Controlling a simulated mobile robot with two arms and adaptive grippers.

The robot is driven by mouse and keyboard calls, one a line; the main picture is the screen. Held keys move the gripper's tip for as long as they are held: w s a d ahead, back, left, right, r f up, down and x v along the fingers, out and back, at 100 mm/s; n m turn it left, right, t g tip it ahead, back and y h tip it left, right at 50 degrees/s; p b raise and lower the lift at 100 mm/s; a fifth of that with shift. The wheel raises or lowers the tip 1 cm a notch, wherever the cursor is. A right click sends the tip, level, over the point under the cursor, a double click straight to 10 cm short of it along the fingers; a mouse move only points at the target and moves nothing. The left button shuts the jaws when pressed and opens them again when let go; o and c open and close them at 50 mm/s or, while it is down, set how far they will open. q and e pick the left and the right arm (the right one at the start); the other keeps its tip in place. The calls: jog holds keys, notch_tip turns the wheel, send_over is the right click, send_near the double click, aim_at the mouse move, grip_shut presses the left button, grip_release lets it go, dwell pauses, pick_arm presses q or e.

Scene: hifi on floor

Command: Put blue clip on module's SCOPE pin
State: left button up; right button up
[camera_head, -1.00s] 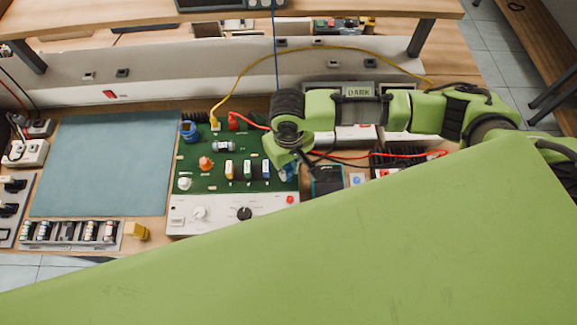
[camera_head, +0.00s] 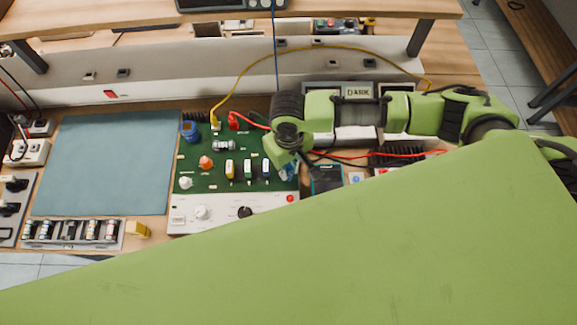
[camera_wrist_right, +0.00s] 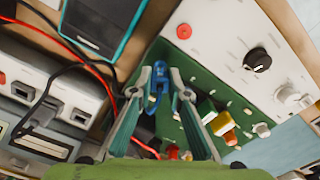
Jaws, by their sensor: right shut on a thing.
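The module (camera_head: 199,180) is a green board with a white control strip along its front; it also shows in the right wrist view (camera_wrist_right: 209,80). My right gripper (camera_head: 287,172) is at the board's right edge, low over it. In the right wrist view, my right gripper (camera_wrist_right: 164,82) is shut on the blue clip (camera_wrist_right: 156,92), which sits between the fingertips over the green board. I cannot tell whether the clip touches a pin. The SCOPE pin cannot be made out; its label is not readable.
Yellow (camera_head: 216,125) and red (camera_head: 234,121) plugs with leads stand at the board's back edge. A dark box (camera_head: 327,179) and red and black leads lie just right of the gripper. A blue-grey mat (camera_head: 105,165) is clear at left. A shelf (camera_head: 180,22) overhangs the back.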

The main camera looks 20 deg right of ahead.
jog(key=shift+f, duration=0.65)
dwell(0.4)
jog(key=o, duration=1)
jog(key=shift+r, duration=0.1)
notch_tip(320, 180, up, 12)
jog(key=shift+f, duration=0.1)
dwell(0.4)
